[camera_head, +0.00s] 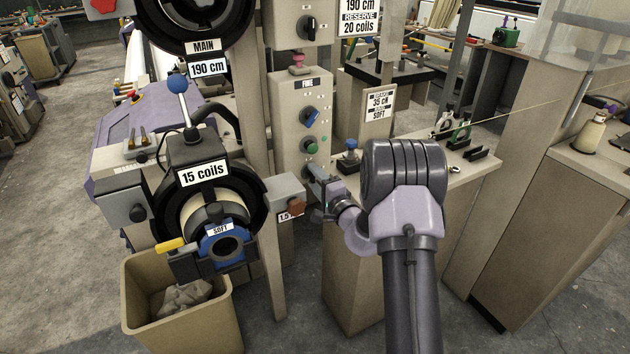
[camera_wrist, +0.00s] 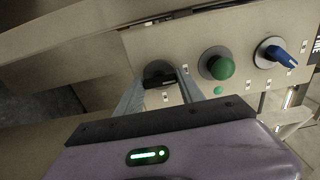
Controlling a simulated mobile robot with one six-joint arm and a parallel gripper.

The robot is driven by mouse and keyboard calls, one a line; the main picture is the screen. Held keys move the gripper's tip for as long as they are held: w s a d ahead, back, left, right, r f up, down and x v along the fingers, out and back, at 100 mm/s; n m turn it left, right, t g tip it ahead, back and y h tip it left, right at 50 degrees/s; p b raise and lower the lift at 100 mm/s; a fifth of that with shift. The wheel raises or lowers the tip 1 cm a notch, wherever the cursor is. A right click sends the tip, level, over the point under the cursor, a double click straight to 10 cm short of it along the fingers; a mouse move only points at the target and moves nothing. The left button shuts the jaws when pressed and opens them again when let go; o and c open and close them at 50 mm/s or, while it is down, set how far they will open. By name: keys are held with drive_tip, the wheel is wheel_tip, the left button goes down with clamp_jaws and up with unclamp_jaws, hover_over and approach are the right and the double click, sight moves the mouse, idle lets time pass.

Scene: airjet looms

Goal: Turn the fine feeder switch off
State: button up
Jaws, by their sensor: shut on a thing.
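The fine feeder panel (camera_head: 291,130) is a beige upright box labelled FINE. It carries a blue-handled knob (camera_head: 311,116), a green button (camera_head: 311,146) and, at the bottom, a black rotary switch, mostly hidden by my gripper (camera_head: 318,178) in the head view. In the wrist view the black switch (camera_wrist: 158,76) sits between the two fingertips of my gripper (camera_wrist: 160,84), which is shut on it. The green button (camera_wrist: 221,67) and the blue knob (camera_wrist: 279,53) are to its right there, apart from the fingers.
The 15 coils feeder (camera_head: 204,175) with a blue SOFT ring stands left of the panel, above a tan bin (camera_head: 205,325). A grey box with an orange-brown knob (camera_head: 294,206) is just below left of my gripper.

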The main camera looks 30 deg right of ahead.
idle(0.4)
drive_tip(key=o, duration=1.4)
drive_tip(key=shift+c, duration=0.2)
drive_tip(key=s+p, duration=0.2)
drive_tip(key=s, duration=1.5)
drive_tip(key=shift+s+d+p, duration=0.25)
drive_tip(key=shift+d+p, duration=0.05)
